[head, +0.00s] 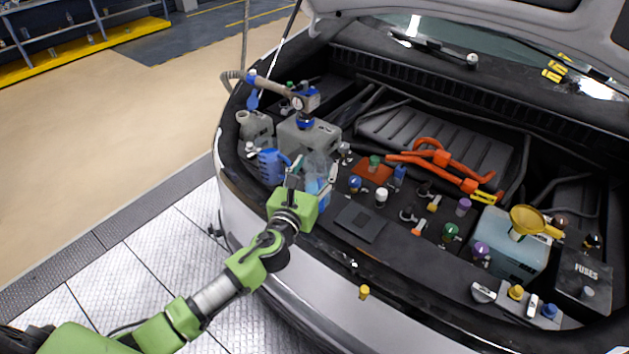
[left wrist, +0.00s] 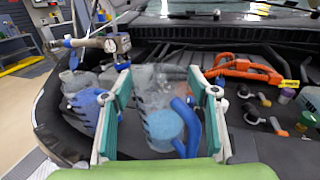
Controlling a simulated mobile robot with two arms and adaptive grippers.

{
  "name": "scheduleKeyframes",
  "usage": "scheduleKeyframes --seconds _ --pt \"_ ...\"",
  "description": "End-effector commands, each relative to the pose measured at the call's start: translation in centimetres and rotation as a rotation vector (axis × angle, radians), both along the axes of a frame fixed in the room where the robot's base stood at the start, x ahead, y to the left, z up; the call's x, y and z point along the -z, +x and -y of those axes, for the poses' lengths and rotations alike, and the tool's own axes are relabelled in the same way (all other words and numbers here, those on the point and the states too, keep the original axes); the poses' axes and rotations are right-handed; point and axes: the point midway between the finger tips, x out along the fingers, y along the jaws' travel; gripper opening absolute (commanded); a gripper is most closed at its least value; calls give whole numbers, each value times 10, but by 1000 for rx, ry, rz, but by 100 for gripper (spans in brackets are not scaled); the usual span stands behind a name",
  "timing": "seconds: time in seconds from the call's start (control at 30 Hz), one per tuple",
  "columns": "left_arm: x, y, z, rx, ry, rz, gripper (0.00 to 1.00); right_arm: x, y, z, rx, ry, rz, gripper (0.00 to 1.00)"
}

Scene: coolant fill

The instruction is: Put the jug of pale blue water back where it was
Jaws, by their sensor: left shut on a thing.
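The clear jug of pale blue water (head: 317,174) is at the left front of the engine bay. In the left wrist view, the jug (left wrist: 153,84) stands between my fingers, with pale blue water low inside and a blue handle on its right. My left gripper (head: 303,178) is shut on the jug, with a finger at each side. In the left wrist view, the gripper (left wrist: 162,95) shows both fingers reaching forward. The jug looks roughly upright. Its base is partly hidden, so I cannot tell whether it touches the surface. My right gripper is out of view.
Several coloured caps lie to the right. A yellow funnel (head: 527,220) sits on a pale tank (head: 498,246). A flat dark panel (head: 361,222) is clear.

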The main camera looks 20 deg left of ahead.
Motion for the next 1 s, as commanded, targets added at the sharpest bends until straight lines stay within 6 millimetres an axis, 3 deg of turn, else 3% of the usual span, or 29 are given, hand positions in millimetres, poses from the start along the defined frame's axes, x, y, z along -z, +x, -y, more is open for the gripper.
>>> scheduleKeyframes --seconds 0.17,0.4,0.87,0.9,0.93,1.0 --pt "9 8 -3 -1 0 3 0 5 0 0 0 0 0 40" --pt "40 12 -4 -1 -2 0 0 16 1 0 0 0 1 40" --pt "48 11 -4 0 1 2 0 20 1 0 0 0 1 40" --pt "49 11 -4 0 1 -2 59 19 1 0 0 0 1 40" --pt "49 11 -4 0 1 -2 67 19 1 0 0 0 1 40" --pt "49 11 -4 0 1 -2 71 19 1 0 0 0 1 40"
